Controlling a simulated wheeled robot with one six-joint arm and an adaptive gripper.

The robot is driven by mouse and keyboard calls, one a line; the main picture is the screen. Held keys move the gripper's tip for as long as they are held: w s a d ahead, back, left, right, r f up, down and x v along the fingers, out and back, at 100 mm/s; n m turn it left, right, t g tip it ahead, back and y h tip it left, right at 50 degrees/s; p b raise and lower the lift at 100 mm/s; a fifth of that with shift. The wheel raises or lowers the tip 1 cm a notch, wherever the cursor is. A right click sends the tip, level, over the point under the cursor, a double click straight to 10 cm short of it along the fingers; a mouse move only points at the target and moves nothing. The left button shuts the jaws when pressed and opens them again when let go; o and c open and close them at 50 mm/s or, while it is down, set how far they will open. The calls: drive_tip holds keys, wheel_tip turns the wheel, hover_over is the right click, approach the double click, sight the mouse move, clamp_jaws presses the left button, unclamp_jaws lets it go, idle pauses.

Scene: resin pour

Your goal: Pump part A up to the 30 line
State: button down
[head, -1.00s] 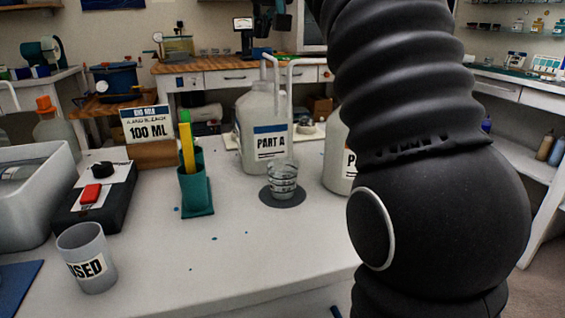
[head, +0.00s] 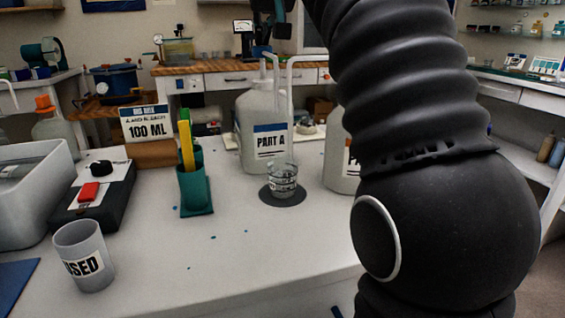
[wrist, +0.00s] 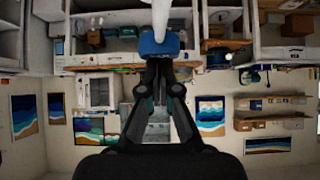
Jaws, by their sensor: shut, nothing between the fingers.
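The white part A bottle (head: 254,150) stands upright at the back of the bench, with a pale pump stem and bent spout above it. A clear graduated cup (head: 282,175) stands on a dark round pad (head: 283,196) in front of it. I cannot read the liquid level in the cup. My gripper (wrist: 158,62) is shut and empty in the wrist view. Its fingertips are at a blue piece (wrist: 160,43) on a white stem, which looks like the pump top; I cannot tell whether they touch.
A second white bottle (head: 338,165) is partly hidden behind my arm. A green holder (head: 195,190) with a yellow stick, a 100 ML sign (head: 147,125), a black device with a red button (head: 89,192) and a USED cup (head: 83,255) stand left. The bench front centre is clear.

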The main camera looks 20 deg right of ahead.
drive_tip(key=shift+f+b, duration=0.9)
drive_tip(key=shift+f, duration=0.4)
wheel_tip(320, 180, up, 3)
drive_tip(key=p, duration=0.3)
drive_tip(key=shift+r+p, duration=0.2)
drive_tip(key=shift+p, duration=0.2)
drive_tip(key=shift+f+b, duration=0.55)
drive_tip(key=shift+f, duration=0.15)
idle(0.4)
drive_tip(key=shift+r+p, duration=0.7)
drive_tip(key=shift+p, duration=0.1)
wheel_tip(320, 180, up, 2)
drive_tip(key=shift+r+p, duration=0.1)
drive_tip(key=shift+p, duration=1)
drive_tip(key=shift+r, duration=1.9)
